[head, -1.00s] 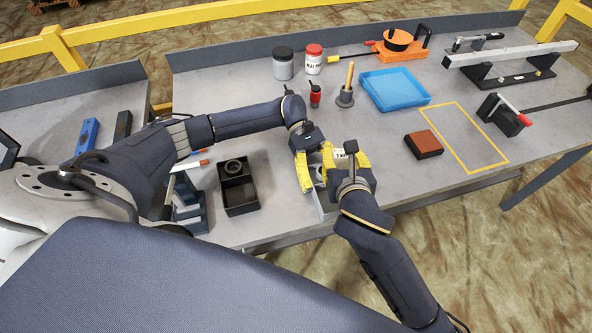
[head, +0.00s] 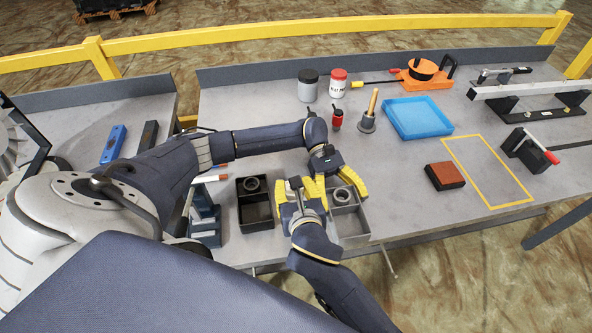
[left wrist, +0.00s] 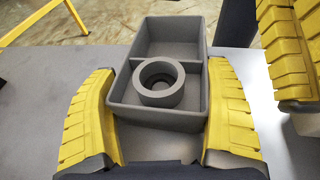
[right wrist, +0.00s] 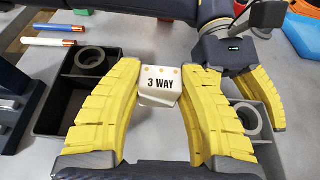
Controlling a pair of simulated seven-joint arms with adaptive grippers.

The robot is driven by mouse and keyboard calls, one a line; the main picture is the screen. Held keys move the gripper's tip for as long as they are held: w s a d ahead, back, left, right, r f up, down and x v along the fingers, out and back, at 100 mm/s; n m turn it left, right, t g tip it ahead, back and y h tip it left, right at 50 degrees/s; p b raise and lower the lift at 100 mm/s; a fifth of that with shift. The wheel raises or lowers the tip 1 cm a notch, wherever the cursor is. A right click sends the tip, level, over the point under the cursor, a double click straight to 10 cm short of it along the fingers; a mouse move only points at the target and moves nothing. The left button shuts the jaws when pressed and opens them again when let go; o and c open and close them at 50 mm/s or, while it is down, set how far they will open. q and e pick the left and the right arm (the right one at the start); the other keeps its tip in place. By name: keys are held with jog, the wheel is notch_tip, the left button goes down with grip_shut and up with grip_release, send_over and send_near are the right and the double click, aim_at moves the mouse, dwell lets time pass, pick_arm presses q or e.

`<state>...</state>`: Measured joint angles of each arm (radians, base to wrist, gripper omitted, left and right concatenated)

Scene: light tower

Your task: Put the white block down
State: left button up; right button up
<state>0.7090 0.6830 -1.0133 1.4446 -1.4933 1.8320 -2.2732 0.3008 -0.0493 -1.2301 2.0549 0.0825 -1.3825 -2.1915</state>
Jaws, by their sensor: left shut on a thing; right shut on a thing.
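The white block (right wrist: 160,86), marked "3 WAY", is held between the yellow fingers of my right gripper (right wrist: 160,76), seen in the right wrist view. In the head view my right gripper (head: 302,190) is between the black bin and the grey tray, and its fingers mostly hide the block. My left gripper (head: 338,176) is shut on the grey two-part tray (head: 352,238). In the left wrist view its fingers lie along both sides of the tray (left wrist: 122,100). A grey ring (left wrist: 160,84) sits in the tray's near compartment; the far compartment is empty.
A black two-part bin (head: 240,208) with a ring in its far part stands left of my right gripper. A red-brown block (head: 445,176), blue tray (head: 417,118) and yellow-outlined area (head: 490,170) lie to the right. Bare table separates the grey tray from them.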

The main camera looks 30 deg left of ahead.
aim_at(294, 198)
jog(key=shift+f, duration=2.25)
jog(key=o, duration=1.2)
jog(key=shift+f, duration=0.15)
jog(key=shift+r, duration=0.2)
jog(key=v, duration=1.1)
jog(key=shift+f, duration=0.1)
jog(key=shift+s+d+r, duration=0.2)
jog(key=shift+s+d, duration=0.15)
jog(key=shift+c, duration=0.6)
